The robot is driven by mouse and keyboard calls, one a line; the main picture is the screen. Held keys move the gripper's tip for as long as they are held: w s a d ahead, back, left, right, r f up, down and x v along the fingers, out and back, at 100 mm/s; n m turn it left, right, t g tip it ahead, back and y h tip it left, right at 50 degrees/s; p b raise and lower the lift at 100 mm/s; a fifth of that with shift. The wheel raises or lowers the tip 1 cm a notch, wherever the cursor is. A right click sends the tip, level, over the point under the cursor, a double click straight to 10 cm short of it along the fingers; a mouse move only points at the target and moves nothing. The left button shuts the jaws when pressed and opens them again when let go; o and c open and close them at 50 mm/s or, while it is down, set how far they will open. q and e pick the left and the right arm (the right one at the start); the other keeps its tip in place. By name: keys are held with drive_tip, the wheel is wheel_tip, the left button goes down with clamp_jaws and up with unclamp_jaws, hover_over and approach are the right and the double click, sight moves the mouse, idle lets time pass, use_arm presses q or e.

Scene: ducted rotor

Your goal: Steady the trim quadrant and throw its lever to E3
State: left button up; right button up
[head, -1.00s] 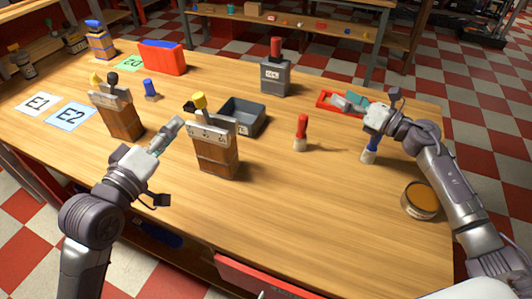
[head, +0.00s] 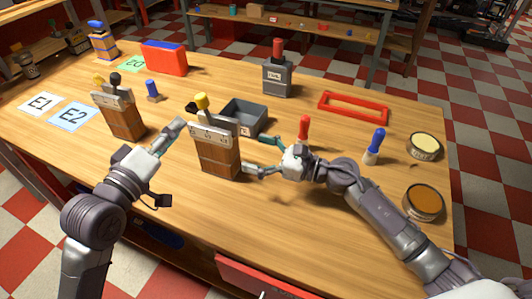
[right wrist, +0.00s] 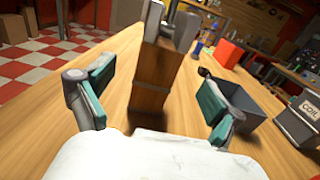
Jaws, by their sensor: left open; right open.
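A wooden block with a grey labelled plate and a yellow-knobbed lever, which I take for the trim quadrant (head: 217,155), stands upright mid-table. Its plate marks are too small to read. It also shows in the right wrist view (right wrist: 155,75), ahead between my fingers. My left gripper (head: 171,138) is open, just left of it and apart from it. My right gripper (head: 252,156) is open at its right side, fingers pointing at it; I cannot tell whether they touch. A second similar block (head: 124,120), with yellow and black knobs, stands further left.
A grey tray (head: 254,115) sits close behind the quadrant. A grey box (head: 277,78) stands behind. The front table area is clear.

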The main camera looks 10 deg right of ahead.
sight(217, 141)
drive_tip(key=x, duration=1.1)
drive_tip(key=shift+d, duration=0.1)
drive_tip(key=c, duration=1.5)
